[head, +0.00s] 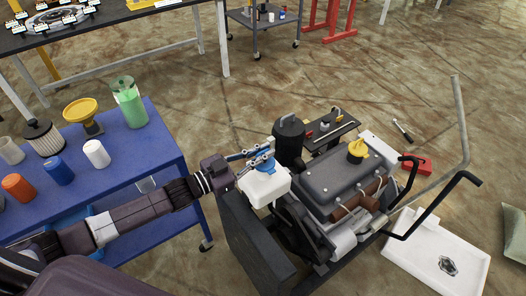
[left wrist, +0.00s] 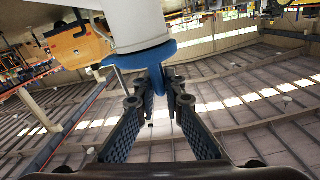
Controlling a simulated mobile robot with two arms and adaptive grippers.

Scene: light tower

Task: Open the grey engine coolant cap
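The grey engine (head: 335,183) stands at the centre right of the head view. A white coolant tank (head: 272,190) sits at its left side, with a blue cap (head: 264,166) on top. My left gripper (head: 271,151) is at the cap, its fingers spread apart. In the left wrist view the blue cap (left wrist: 143,57) sits against the white tank (left wrist: 137,22). There the tips of my left gripper (left wrist: 162,80) stand either side of the cap's narrow blue ridge. I cannot tell whether they touch it. The cap appears seated on the tank. My right gripper is out of view.
A yellow cap (head: 357,149) is on the engine. A blue cart (head: 150,165) at left holds a green bottle (head: 129,106), a yellow funnel (head: 81,110) and several containers. A white tray (head: 438,262) lies on the floor at right. A grey bent bar (head: 462,125) rises beside the engine.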

